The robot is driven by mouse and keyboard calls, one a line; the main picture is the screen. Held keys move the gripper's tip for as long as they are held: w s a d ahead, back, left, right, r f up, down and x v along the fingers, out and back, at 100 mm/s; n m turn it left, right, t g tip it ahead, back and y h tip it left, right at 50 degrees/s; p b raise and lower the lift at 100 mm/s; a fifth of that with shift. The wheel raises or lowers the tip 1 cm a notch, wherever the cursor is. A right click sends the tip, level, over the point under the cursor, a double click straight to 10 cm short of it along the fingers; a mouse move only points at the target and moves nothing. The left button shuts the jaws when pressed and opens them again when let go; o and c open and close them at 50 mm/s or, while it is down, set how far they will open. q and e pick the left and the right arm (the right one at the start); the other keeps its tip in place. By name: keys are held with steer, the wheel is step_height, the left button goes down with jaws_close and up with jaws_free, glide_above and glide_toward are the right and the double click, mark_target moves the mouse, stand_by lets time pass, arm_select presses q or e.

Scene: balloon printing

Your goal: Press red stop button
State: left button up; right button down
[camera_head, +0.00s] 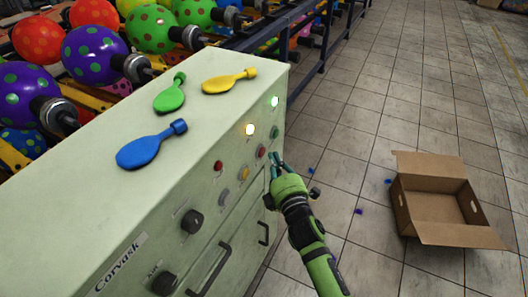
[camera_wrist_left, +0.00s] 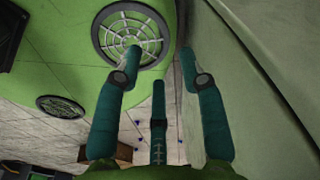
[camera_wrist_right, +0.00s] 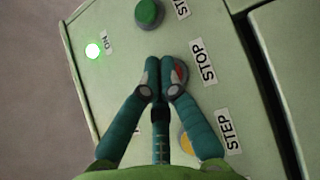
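The red stop button (camera_wrist_right: 181,72) shows in the right wrist view beside the STOP label (camera_wrist_right: 202,62), partly hidden by a finger of my right gripper (camera_wrist_right: 160,66). The fingers are shut together with nothing between them, their tips at the button's edge; I cannot tell whether they touch it. In the head view my right gripper (camera_head: 276,164) is at the cabinet front, close to a red button (camera_head: 261,151). My left gripper (camera_wrist_left: 161,58) shows only in its wrist view, open and empty, between my green body and the pale green cabinet side.
The pale green cabinet (camera_head: 100,190) also carries a green START button (camera_wrist_right: 148,14), a yellow STEP button (camera_wrist_right: 186,142) and a lit ON lamp (camera_wrist_right: 92,51). Balloon shapes lie on its top. An open cardboard box (camera_head: 440,205) stands on the tiled floor at right.

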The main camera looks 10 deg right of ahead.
steer(key=shift+w+a, duration=0.2)
steer(key=shift+a, duration=0.1)
steer(key=shift+w+a+b, duration=0.25)
steer(key=shift+a+b, duration=0.05)
steer(key=shift+a, duration=0.15)
stand_by(0.7)
steer(key=shift+s+d+p, duration=0.5)
steer(key=shift+s+d, duration=0.05)
steer(key=shift+d, duration=0.3)
steer(key=s+d+p, duration=0.2)
steer(key=s+d, duration=0.1)
steer(key=d, duration=0.2)
steer(key=shift+s, duration=0.2)
stand_by(0.7)
